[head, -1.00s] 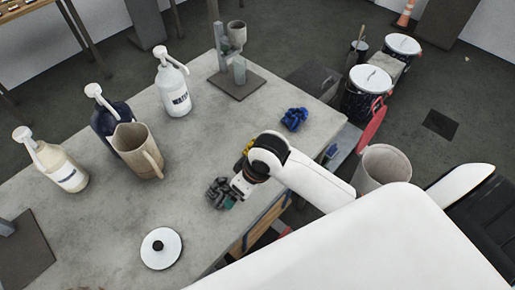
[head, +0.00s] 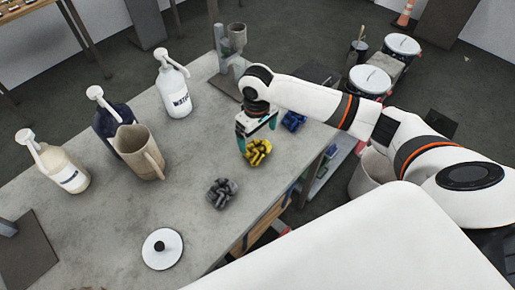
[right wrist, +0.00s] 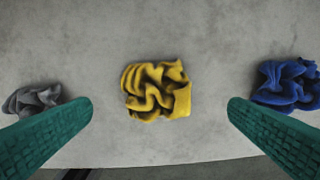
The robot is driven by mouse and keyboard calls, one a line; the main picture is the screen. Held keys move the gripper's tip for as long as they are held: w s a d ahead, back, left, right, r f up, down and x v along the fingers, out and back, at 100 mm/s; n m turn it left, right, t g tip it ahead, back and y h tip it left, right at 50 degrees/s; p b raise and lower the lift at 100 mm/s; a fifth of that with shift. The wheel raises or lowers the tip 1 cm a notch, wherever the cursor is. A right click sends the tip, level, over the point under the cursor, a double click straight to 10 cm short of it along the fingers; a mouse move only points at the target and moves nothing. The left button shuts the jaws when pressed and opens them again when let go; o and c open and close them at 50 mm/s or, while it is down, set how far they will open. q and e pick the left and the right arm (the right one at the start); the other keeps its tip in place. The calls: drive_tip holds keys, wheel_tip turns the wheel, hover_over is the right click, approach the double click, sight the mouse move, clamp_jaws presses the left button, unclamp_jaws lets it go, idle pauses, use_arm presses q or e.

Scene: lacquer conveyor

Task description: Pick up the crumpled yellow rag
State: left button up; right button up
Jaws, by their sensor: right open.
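The crumpled yellow rag (head: 257,152) lies on the grey table near its right edge. In the right wrist view the yellow rag (right wrist: 157,90) sits between the two green fingers, clear of both. My right gripper (head: 251,138) is open and empty, pointing down just above and behind the rag in the head view. Its fingertips also show in the right wrist view (right wrist: 160,105), spread wide. I cannot see my left gripper.
A grey rag (head: 222,193) lies to the near side and a blue rag (head: 293,121) to the far side. A white lid (head: 162,248), a beige pitcher (head: 138,152) and pump bottles (head: 173,90) stand on the table. A metal stand (head: 229,75) is behind the gripper.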

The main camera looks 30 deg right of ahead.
sight(257, 147)
drive_tip(key=shift+s+a+f+p, duration=0.1)
drive_tip(key=shift+f+p, duration=0.3)
drive_tip(key=shift+f, duration=1.15)
drive_tip(key=shift+a+f+p, duration=0.1)
drive_tip(key=shift+f+p, duration=0.3)
drive_tip(key=shift+f, duration=1.15)
drive_tip(key=shift+c, duration=0.6)
drive_tip(key=c, duration=0.9)
